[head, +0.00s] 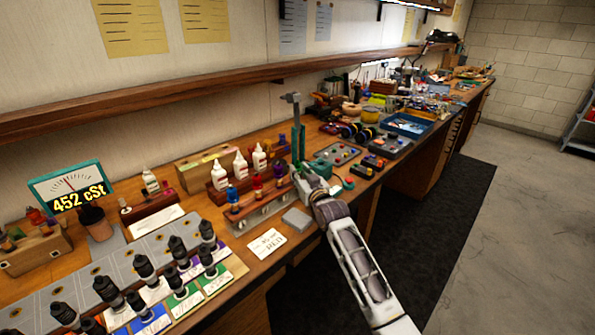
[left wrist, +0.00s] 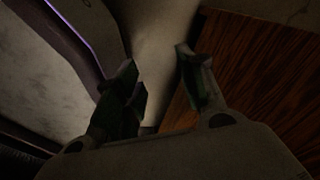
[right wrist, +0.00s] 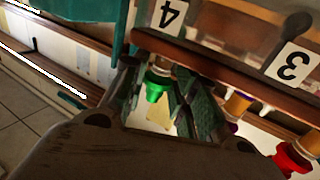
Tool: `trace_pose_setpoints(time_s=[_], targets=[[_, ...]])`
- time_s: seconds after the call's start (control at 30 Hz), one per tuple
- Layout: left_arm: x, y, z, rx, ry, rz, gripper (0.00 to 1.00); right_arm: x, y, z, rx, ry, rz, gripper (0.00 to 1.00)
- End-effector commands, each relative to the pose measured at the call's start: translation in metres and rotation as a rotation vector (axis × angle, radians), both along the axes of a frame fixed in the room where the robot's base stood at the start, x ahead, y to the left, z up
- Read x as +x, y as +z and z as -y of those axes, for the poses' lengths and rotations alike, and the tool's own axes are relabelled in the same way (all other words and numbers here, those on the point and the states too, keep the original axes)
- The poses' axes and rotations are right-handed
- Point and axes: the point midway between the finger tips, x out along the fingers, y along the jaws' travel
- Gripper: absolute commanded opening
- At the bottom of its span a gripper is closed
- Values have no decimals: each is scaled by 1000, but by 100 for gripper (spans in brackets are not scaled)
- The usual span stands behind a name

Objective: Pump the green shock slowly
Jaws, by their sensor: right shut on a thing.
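A wooden shock rack (head: 262,207) stands near the front of the bench, with blue (head: 232,194), red (head: 257,182) and purple (head: 279,170) shocks in a row. My right gripper (head: 302,172) is at the rack's right end. In the right wrist view, the green shock (right wrist: 155,90) hangs by the number 4 label, between my right fingers, which are shut on it. Its lower part is partly hidden by a finger. My left gripper (left wrist: 155,85) shows only in the left wrist view, open and empty, beside a wooden surface.
A teal gauge (head: 68,186) reads 452 cSt at the left. White bottles (head: 241,165) stand behind the rack. Several black shocks (head: 145,268) stand on the front left. A teal post (head: 298,135) rises behind my right gripper. A paper note (head: 267,243) lies in front.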

Motion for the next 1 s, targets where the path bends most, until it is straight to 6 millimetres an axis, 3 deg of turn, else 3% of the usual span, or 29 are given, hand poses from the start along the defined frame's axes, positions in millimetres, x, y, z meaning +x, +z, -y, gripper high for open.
trace_pose_setpoints(time_s=[1.0], targets=[[0, 8, 0, 0, 0, 0, 40, 0, 11, 0, 2, 0, 5, 4]])
